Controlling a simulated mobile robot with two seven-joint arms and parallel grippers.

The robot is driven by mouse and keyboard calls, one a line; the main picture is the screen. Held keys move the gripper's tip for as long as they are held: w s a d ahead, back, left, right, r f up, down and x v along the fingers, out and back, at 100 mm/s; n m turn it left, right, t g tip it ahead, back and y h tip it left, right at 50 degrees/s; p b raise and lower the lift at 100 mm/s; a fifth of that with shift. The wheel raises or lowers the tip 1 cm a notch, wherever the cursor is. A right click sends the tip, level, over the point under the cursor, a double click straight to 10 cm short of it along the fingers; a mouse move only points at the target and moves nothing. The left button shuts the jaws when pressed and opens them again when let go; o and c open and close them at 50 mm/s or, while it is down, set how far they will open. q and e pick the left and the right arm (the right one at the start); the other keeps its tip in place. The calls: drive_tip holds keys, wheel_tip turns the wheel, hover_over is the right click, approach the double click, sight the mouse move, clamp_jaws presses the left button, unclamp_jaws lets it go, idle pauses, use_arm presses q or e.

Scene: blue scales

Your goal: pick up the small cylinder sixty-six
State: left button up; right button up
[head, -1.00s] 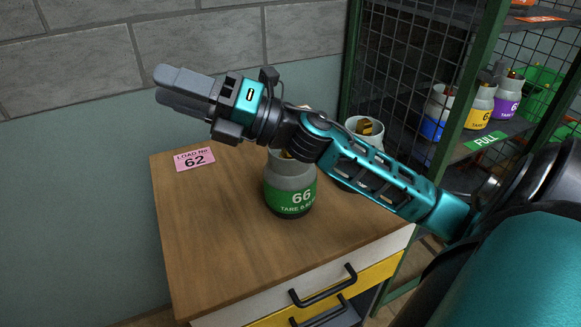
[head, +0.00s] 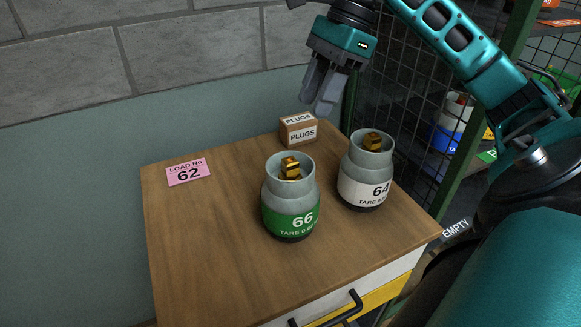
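The small cylinder 66 (head: 290,195) is a grey bottle with a green band reading "66" and a brass valve in its open collar. It stands upright on the wooden cabinet top (head: 215,250), in full view. My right gripper (head: 317,103) hangs in the air above and behind it, fingers pointing down, apart from the cylinder and holding nothing visible. The gap between its fingers is unclear. My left gripper is not in view.
Cylinder 64 (head: 367,172), with a white band, stands close to the right of 66. A "PLUGS" box (head: 298,130) sits behind them. A pink card "LOAD No 62" (head: 188,173) lies at the back left. A mesh cage (head: 392,110) stands to the right. The left of the top is clear.

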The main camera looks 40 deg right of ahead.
sight(290, 159)
drive_tip(key=x, duration=1.1)
drive_tip(key=shift+s+a+f, duration=0.1)
drive_tip(key=shift+s+a, duration=0.05)
drive_tip(key=shift+a, duration=0.1)
clamp_jaws()
idle(1.0)
